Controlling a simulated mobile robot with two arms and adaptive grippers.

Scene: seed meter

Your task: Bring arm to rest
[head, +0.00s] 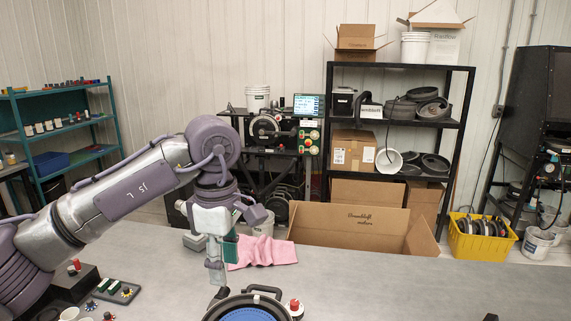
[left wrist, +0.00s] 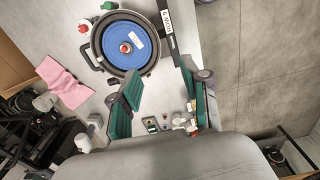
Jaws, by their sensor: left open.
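My left arm comes in from the left in the head view, and its left gripper (head: 219,268) hangs fingers-down above the grey bench (head: 400,285). The gripper is just behind and left of the seed meter (head: 250,296), a dark round housing with a blue disc, cut off by the bottom edge. In the left wrist view, the green fingers of the left gripper (left wrist: 160,82) stand apart with nothing between them. The seed meter (left wrist: 150,66) shows whole there, with a red-topped piece at the disc's middle. My right gripper is not in view.
A pink cloth (head: 262,252) lies behind the gripper. A small dark tray of parts (head: 118,291) and cups sit at the bench's front left. A red-topped white piece (head: 295,307) stands right of the meter. The bench's right side is mostly clear. An open carton (head: 350,230) stands beyond.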

